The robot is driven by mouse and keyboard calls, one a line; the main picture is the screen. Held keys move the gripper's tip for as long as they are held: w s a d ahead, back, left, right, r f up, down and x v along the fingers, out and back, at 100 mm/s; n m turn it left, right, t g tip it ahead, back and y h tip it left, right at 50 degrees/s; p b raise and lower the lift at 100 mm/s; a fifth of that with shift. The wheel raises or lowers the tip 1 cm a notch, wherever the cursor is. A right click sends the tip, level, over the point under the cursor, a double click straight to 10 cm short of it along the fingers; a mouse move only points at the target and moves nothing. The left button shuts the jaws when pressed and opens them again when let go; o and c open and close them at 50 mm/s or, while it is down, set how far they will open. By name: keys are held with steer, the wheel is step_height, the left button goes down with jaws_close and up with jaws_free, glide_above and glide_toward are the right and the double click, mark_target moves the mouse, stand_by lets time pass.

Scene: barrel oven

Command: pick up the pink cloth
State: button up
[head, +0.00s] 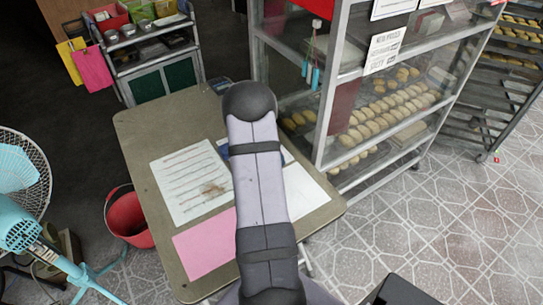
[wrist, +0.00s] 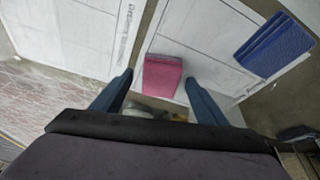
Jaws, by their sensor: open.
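The pink cloth (wrist: 162,75) is a small folded block lying on a white printed sheet (wrist: 188,30) in the wrist view. My gripper (wrist: 158,82) is open, with one blue finger on each side of the cloth in the picture. The gap between the fingertips is wider than the cloth, and no contact shows. The height of the fingers above it is hard to tell. In the head view my arm hides the cloth and the gripper.
A blue folded cloth (wrist: 272,45) lies right of the pink one. The table (head: 150,118) also holds a written sheet (head: 190,180) and a flat pink sheet (head: 205,245). A glass bread cabinet (head: 350,90) stands close behind right. A red bucket (head: 128,215) and fan (head: 20,190) stand left.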

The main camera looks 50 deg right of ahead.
steer(key=c, duration=1.1)
steer(key=shift+c, duration=0.2)
step_height(320, 180, up, 10)
steer(key=b, duration=0.1)
